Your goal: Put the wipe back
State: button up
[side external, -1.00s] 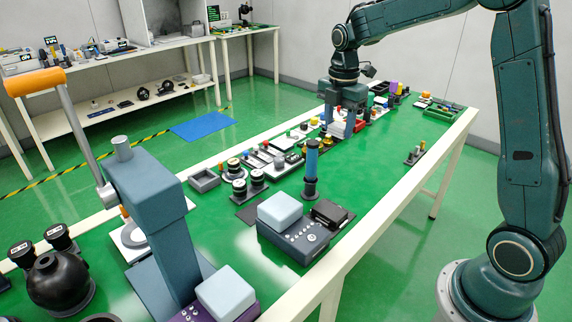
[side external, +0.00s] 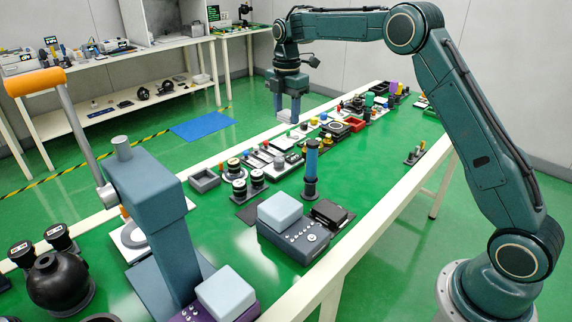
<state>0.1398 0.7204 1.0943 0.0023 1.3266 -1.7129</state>
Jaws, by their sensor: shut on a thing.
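My gripper (side external: 286,112) hangs pointing down at the far long edge of the green bench, left of the main cluster of parts. It is shut on a small white thing, which I take to be the wipe (side external: 284,116). Only a little of it shows at the fingertips, and its shape is too small to make out. I cannot tell whether it touches the bench.
Several small coloured parts and a red tray (side external: 355,125) crowd the bench right of my gripper. A blue column (side external: 311,160), a grey open box (side external: 204,180) and a blue-topped device (side external: 280,212) stand nearer. The bench's right front strip is mostly clear.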

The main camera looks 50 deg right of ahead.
jog(key=shift+w+a+f, duration=0.1)
jog(key=shift+w+a, duration=0.1)
jog(key=shift+w, duration=0.25)
jog(key=shift+w+a+f, duration=0.1)
jog(key=shift+w+a, duration=0.1)
jog(key=shift+w, duration=0.2)
notch_tip(320, 180, down, 21)
jog(key=shift+r, duration=0.2)
dwell(0.3)
jog(key=shift+f, duration=2.15)
jog(key=shift+f, duration=0.15)
jog(key=o, duration=1)
jog(key=shift+c, duration=0.2)
